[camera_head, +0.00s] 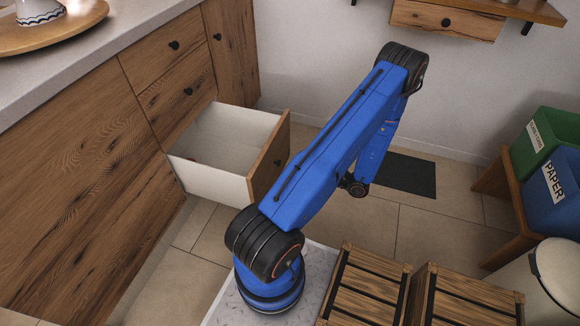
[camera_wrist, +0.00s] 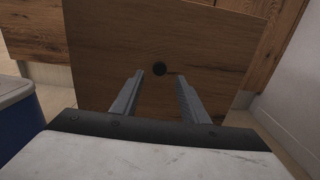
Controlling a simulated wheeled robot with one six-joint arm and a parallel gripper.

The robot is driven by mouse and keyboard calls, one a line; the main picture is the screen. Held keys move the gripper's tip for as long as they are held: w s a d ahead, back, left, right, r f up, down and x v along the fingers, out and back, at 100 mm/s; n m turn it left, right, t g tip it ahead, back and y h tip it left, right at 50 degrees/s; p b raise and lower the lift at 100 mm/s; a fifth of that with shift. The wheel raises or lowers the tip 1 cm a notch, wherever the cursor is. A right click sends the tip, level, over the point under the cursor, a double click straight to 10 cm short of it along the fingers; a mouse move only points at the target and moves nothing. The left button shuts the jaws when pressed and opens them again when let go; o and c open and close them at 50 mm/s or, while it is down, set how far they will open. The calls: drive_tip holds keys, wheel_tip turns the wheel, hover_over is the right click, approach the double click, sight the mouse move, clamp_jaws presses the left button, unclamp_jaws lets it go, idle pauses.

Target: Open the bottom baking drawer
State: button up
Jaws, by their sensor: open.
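The bottom drawer (camera_head: 228,135) of the wooden cabinet is pulled out, with its white inside showing in the head view. A small reddish thing lies inside near the back left corner, too small to tell what it is. The drawer's wooden front also shows in the wrist view (camera_wrist: 110,50), with a round dark knob (camera_wrist: 159,69). My gripper (camera_wrist: 158,82) is open, its two fingers apart and pointing at the drawer front, one on each side below the knob. I cannot tell whether the fingers touch the front. In the head view my gripper is hidden behind my blue arm.
Two closed drawers with dark knobs (camera_head: 174,45) sit above the open one. Wooden crates (camera_head: 368,288) stand on the floor at the front. Green (camera_head: 545,140) and blue (camera_head: 555,190) bins stand on a wooden stand at the right. A dark mat (camera_head: 408,175) lies by the wall.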

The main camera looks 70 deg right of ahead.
drive_tip(key=s, duration=1.1)
drive_tip(key=shift+d, duration=0.4)
drive_tip(key=shift+s, duration=0.1)
